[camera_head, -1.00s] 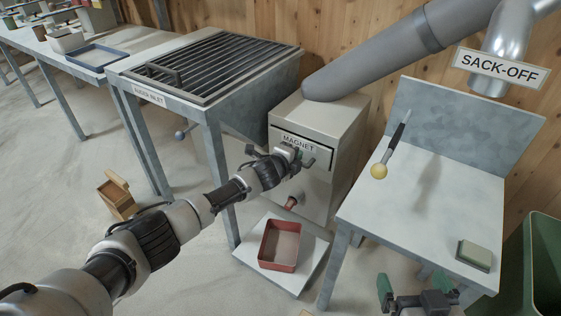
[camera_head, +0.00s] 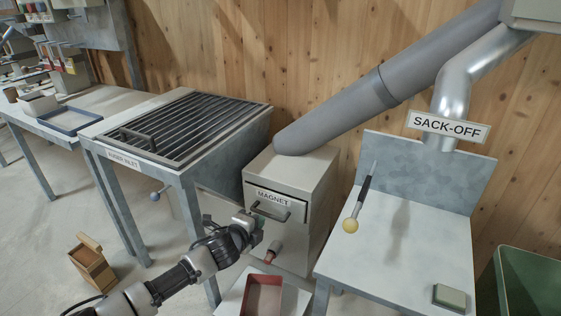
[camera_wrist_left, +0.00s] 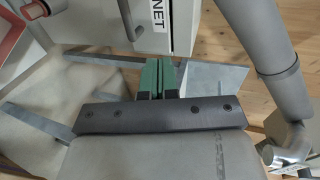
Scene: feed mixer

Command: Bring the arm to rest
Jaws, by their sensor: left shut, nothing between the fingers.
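My left arm comes in from the lower left in the head view. Its gripper (camera_head: 262,238) is in front of the grey magnet box (camera_head: 318,200), below the drawer handle (camera_head: 270,210). In the left wrist view the green fingers of the left gripper (camera_wrist_left: 157,76) are together with nothing between them. The magnet box also shows at the top of the left wrist view (camera_wrist_left: 182,25), and the fingertips look apart from its handle. My right gripper is not in the head view now.
A red tray (camera_head: 262,296) stands low below the magnet box. The sack-off table (camera_head: 400,262) at right carries a yellow-ended tool (camera_head: 352,222) and a green-grey block (camera_head: 449,297). A grated inlet (camera_head: 190,125) is at left. A wooden box (camera_head: 92,266) is on the floor.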

